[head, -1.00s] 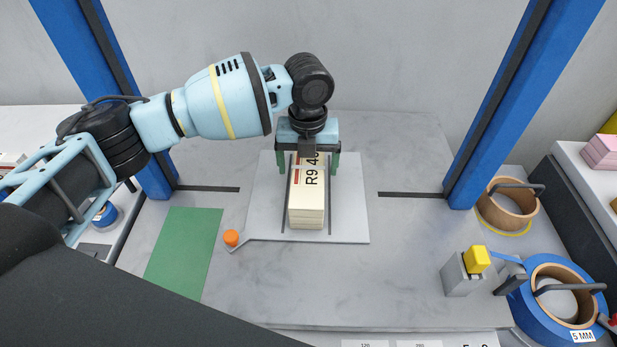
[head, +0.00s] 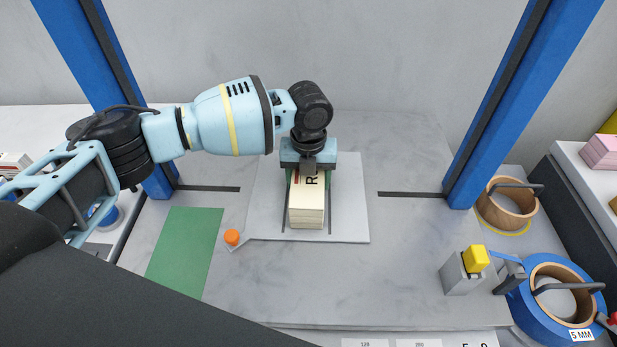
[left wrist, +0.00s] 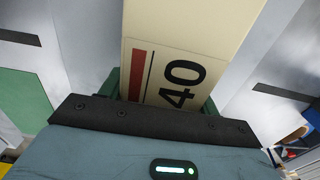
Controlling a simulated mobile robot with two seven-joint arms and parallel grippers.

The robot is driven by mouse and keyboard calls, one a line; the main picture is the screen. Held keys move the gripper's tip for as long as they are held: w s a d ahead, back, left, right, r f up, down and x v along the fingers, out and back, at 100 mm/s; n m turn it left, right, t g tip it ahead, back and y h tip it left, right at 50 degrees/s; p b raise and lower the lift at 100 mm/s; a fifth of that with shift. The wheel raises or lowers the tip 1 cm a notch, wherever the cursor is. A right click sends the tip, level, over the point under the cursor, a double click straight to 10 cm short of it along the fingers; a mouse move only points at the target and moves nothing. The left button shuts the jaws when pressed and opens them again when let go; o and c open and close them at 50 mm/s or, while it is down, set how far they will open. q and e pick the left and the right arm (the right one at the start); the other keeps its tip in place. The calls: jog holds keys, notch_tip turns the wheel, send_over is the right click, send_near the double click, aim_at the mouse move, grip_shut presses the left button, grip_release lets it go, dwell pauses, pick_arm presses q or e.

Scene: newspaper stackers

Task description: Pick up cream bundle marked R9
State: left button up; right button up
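In the left wrist view the bundle (left wrist: 195,30) shows "40". My left gripper (head: 309,176) is low over the bundle's far end, pointing down and hiding part of the lettering. Its green fingers stand one on each side of the bundle, close to its sides. In the left wrist view the gripper (left wrist: 163,97) straddles it; whether the fingers press on it is unclear. My right gripper is not in view.
An orange knob (head: 232,237) sits at the plate's front left corner, beside a green mat (head: 183,250). Blue posts flank the table. A grey block with a yellow top (head: 475,259) and a blue tape roll (head: 540,312) stand at the right.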

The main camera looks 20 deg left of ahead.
aim_at(306, 207)
pick_arm(q)
jog(key=c, duration=0.9)
jog(key=shift+r, duration=0.15)
grip_shut()
jog(key=shift+w, duration=0.1)
jog(key=shift+r, duration=0.55)
notch_tip(306, 207, up, 3)
jog(key=shift+f, duration=0.2)
jog(key=s+d, duration=0.2)
jog(key=s, duration=0.2)
jog(key=s+d, duration=0.3)
jog(key=s, duration=0.1)
jog(key=s+d+r, duration=0.1)
jog(key=s+d, duration=0.2)
jog(key=s, duration=0.2)
jog(key=shift+r+p, duration=0.1)
jog(key=shift+p, duration=0.2)
jog(key=shift+s+d, duration=0.15)
jog(key=shift+s, duration=0.25)
